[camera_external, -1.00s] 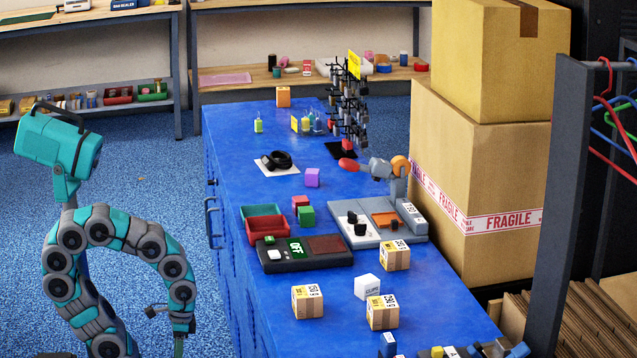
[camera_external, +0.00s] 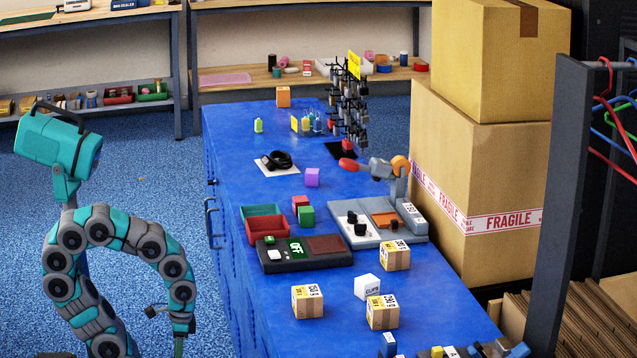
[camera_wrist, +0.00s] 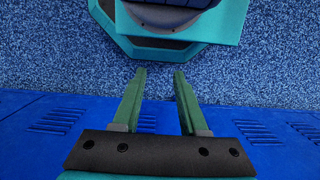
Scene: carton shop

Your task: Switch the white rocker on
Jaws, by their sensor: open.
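A black control panel (camera_external: 325,260) lies on the blue workbench, left of its middle. A white rocker (camera_external: 274,255) sits at its left end, beside a green display (camera_external: 296,246) that reads OFF. A small green button (camera_external: 269,240) is above the rocker, and a brown-red patch is at the panel's right. My gripper (camera_wrist: 156,73) is open and empty in the wrist view, its two green fingers over the blue carpet and bench side. In the external view my arm hangs left of the bench, apart from the panel. The rocker is not in the wrist view.
Red and green bins (camera_external: 266,224) stand just behind the panel. A grey device with knobs (camera_external: 377,231) is to its right. Several small cartons (camera_external: 308,301) and a white cube (camera_external: 367,287) stand in front. Large cardboard boxes (camera_external: 470,180) rise beyond the bench.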

